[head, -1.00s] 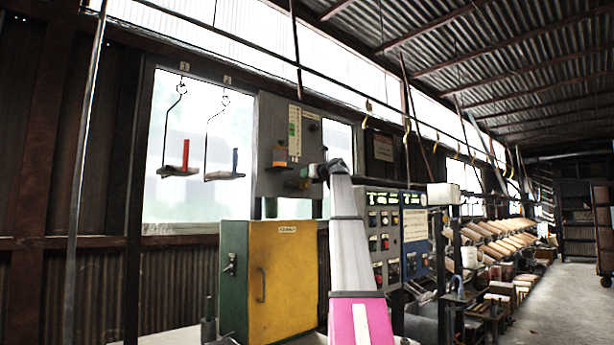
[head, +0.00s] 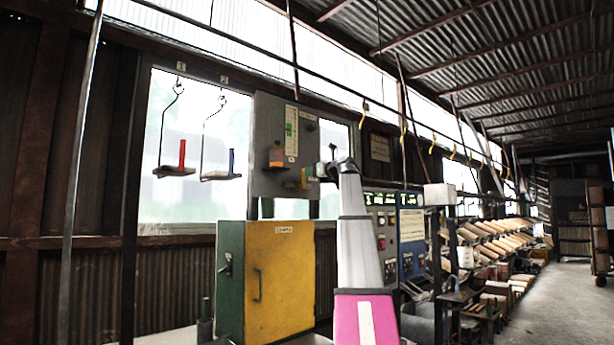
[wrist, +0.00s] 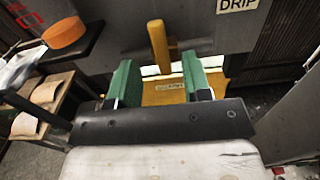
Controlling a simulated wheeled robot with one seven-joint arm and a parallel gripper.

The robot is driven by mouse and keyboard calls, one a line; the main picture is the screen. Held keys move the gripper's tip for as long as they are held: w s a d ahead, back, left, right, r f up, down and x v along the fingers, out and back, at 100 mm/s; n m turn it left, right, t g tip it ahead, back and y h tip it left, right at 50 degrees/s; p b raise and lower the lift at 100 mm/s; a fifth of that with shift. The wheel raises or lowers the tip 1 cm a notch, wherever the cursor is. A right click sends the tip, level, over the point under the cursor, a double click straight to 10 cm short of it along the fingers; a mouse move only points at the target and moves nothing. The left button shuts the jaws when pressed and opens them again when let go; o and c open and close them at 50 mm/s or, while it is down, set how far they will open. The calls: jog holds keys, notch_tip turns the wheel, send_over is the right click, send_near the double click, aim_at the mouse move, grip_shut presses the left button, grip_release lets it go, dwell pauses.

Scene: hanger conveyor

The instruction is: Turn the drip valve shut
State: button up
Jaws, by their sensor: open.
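The drip valve shows in the wrist view as a yellow lever (wrist: 158,48) on a grey panel, below a white label (wrist: 237,4) reading DRIP. The lever stands out from the panel, upright in the picture. My gripper (wrist: 161,84) is open, with its two green fingers spread left and right. The lever lies between the lines of the fingers, a little beyond their tips, and nothing is held. In the head view my gripper (head: 322,171) is at the lower right of the grey panel (head: 263,118), beside the small yellow lever (head: 303,178).
An orange cylinder (wrist: 65,33) sits on a dark shelf left of the lever; an orange block (head: 276,156) shows on the panel. A yellow cabinet (head: 284,278) stands below. Two hanging trays (head: 175,171) are at left. A control panel (head: 384,230) stands right of my arm.

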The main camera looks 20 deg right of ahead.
jog(key=v, duration=0.4)
jog(key=shift+s+d, duration=0.1)
jog(key=shift+s, duration=0.25)
